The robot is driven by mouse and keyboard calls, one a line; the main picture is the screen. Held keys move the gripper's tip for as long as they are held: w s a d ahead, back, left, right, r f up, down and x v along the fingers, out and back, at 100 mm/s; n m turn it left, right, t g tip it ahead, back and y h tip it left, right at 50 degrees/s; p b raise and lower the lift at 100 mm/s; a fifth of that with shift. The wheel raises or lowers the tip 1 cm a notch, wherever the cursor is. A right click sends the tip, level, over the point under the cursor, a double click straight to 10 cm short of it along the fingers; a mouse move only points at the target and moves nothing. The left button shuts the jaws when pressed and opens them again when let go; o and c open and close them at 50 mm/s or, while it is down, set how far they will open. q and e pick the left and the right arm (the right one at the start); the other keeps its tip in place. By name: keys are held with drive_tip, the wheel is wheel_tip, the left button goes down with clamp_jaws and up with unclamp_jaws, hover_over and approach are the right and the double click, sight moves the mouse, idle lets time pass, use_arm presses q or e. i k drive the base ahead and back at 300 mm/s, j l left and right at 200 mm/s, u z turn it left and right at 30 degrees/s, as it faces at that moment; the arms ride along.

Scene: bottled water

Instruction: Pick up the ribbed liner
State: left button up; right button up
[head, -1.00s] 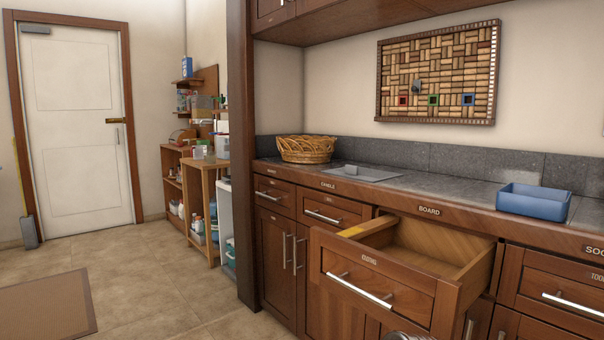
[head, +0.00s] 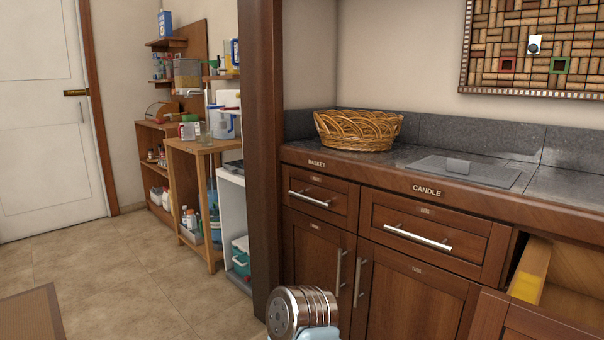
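I cannot make out a thing that is clearly a ribbed liner. A flat grey sheet (head: 490,176) with a small grey block on it lies on the counter above the CANDLE label. A yellow piece (head: 530,274) shows inside the open drawer (head: 540,322) at the lower right; most of that drawer is out of frame. A round silver-banded part of my own arm shows at the bottom centre, in front of the lower cabinets. Neither gripper's fingers are in view.
A wicker basket (head: 357,131) stands on the counter (head: 440,190) at the back left. The drawers under BASKET and CANDLE are shut. A dark wooden post (head: 262,170) stands left of the cabinets, with shelves (head: 195,155) beyond.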

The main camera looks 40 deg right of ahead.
sight(491, 175)
drive_tip(key=i, duration=0.75)
drive_tip(key=i+z, duration=0.15)
drive_tip(key=i, duration=0.65)
drive_tip(key=i+j, duration=0.2)
drive_tip(key=i, duration=0.55)
drive_tip(key=z, duration=0.9)
drive_tip(key=i+j+z, duration=0.1)
drive_tip(key=z, duration=1.25)
drive_tip(key=j+z, duration=0.15)
drive_tip(key=z, duration=0.3)
